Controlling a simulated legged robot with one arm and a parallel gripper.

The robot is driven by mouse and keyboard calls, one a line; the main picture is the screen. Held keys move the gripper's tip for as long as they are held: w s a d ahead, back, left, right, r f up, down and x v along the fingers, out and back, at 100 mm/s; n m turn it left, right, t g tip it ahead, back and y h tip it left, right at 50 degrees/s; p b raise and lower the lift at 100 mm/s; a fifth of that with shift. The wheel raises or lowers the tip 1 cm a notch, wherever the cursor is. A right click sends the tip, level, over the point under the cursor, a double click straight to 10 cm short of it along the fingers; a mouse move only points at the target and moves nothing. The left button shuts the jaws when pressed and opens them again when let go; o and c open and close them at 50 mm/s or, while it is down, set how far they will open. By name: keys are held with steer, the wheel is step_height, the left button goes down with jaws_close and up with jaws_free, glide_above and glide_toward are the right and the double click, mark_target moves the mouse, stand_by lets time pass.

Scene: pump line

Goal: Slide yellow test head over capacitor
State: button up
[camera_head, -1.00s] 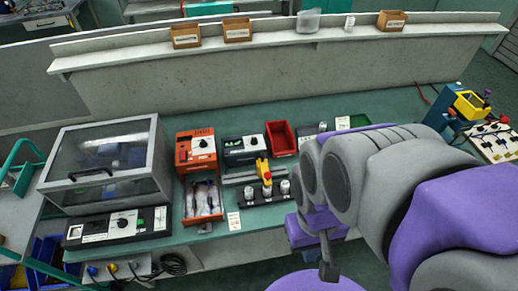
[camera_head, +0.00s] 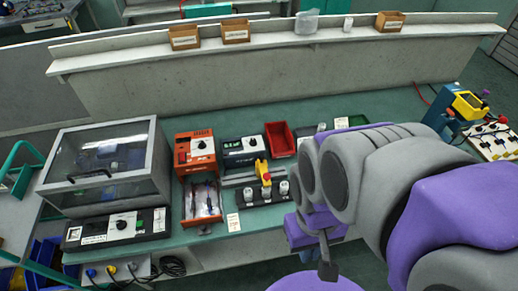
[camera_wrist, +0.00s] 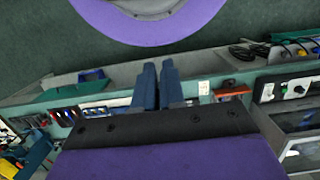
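The yellow test head (camera_head: 262,171) with a red part stands on a dark fixture (camera_head: 267,200) near the bench's front edge in the head view. Several light, round-topped capacitors stand in a row on this fixture, such as one at its left end (camera_head: 248,193). The test head is behind the middle one; whether they touch is unclear. My gripper (camera_head: 327,268) hangs in front of the bench, to the right of the fixture and apart from it. In the wrist view my two fingers (camera_wrist: 159,86) are close together with nothing visible between them. The test head is not clear there.
An orange tray (camera_head: 187,217) and an orange device (camera_head: 195,150) stand left of the fixture. A black meter (camera_head: 243,152) and red bin (camera_head: 280,139) are behind it. A lidded grey box (camera_head: 150,165) is further left. My arm covers the bench on the right.

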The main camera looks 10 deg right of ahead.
steer(key=o, duration=0.6)
steer(key=w+r+b, duration=0.1)
steer(key=w, duration=0.8)
steer(key=shift+w+r+n, duration=0.15)
steer(key=shift+r+n, duration=0.05)
steer(key=shift+n, duration=0.2)
steer(key=shift+o, duration=0.5)
steer(key=w+n+b, duration=0.1)
steer(key=w, duration=1.1)
steer(key=shift+w+a+t, duration=0.15)
steer(key=shift+w+t, duration=0.1)
steer(key=shift+t, duration=0.15)
steer(key=n+t+b, duration=0.1)
steer(key=n+b, duration=0.1)
glide_above(261, 155)
step_height(261, 155, down, 6)
steer(key=f, duration=0.1)
step_height(261, 155, down, 17)
steer(key=b, duration=0.4)
steer(key=shift+s+r, duration=0.1)
jaws_close()
